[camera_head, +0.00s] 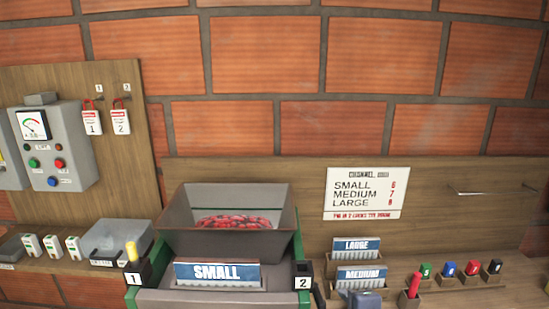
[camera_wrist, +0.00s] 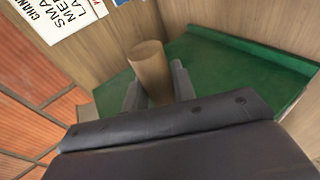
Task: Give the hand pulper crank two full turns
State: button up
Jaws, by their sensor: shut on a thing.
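The hand pulper has a grey hopper (camera_head: 178,215) holding red cherries (camera_head: 234,222), set in a green frame (camera_head: 299,243). A round wooden crank handle (camera_wrist: 150,62) stands between the two grey fingers of my gripper (camera_wrist: 158,84) in the wrist view. My gripper is shut on this handle. A green panel (camera_wrist: 245,70) of the pulper lies behind it. The crank arm is not clearly seen, and the handle and my gripper cannot be made out in the head view.
A SMALL plate (camera_head: 217,273) sits at the pulper's front. LARGE (camera_head: 356,246) and MEDIUM (camera_head: 361,275) plates stand to its right, below a channel sign (camera_head: 365,193). A control box (camera_head: 55,145) and red tags (camera_head: 121,122) hang at left. A yellow-topped lever (camera_head: 132,252) stands by the pulper's left.

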jog(key=shift+f, duration=0.1)
jog(key=f+b, duration=0.2)
jog(key=f, duration=0.1)
jog(key=shift+s+b, duration=0.3)
jog(key=shift+b, duration=0.05)
jog(key=o, duration=1.2)
jog(key=shift+o, duration=0.2)
